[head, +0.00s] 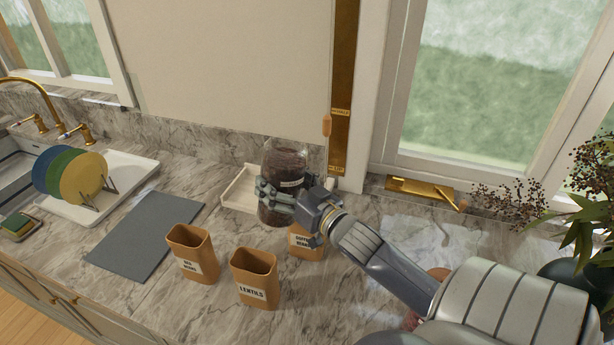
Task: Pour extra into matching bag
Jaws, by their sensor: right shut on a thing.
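My right gripper (284,196) is shut around a glass jar (284,160) with dark contents. The jar is upright, and its label is too small to read. Three open tan bags stand on the counter in front of it. The lentils bag (254,277) is nearest, labelled "LENTILS". A bag whose label ends in "BEANS" (193,253) stands to its left. The coffee beans bag (305,243) stands just below my right gripper, partly hidden by it. I cannot see what is inside the bags. My left gripper is not in view.
A pale shallow tray (236,192) lies behind and left of the jar. A grey mat (147,232) lies left of the bags. A dish rack with plates (83,180) stands by the sink. A dark vase with a plant (575,283) is at the right.

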